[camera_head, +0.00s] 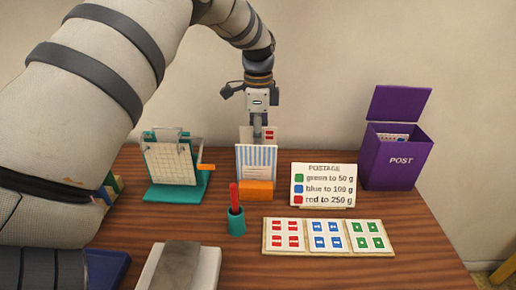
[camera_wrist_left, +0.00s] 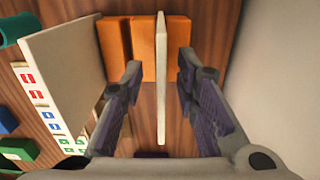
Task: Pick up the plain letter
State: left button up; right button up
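An orange holder (camera_head: 257,190) stands at the table's middle, and a blue-striped letter (camera_head: 257,160) stands upright at its front. A pale letter (camera_head: 246,133) with red marks at its upper right shows behind it, partly hidden. My left gripper (camera_head: 257,132) points down over the holder. In the left wrist view the gripper (camera_wrist_left: 160,112) is open, with a thin pale letter (camera_wrist_left: 161,80), seen edge-on, standing between its fingers with a gap on each side. A cream panel (camera_wrist_left: 65,60) stands outside the left finger. My right gripper is not in view.
A postage sign (camera_head: 322,202) stands right of the holder, behind a stamp tray (camera_head: 328,252). A teal cup (camera_head: 237,224) with a red stick is in front. A teal stand (camera_head: 178,194) is at left. A purple post box (camera_head: 400,160) is at back right.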

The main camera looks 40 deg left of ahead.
pick_arm(q)
jog(key=shift+f, duration=0.6)
grip_shut()
jog(key=shift+r, duration=0.1)
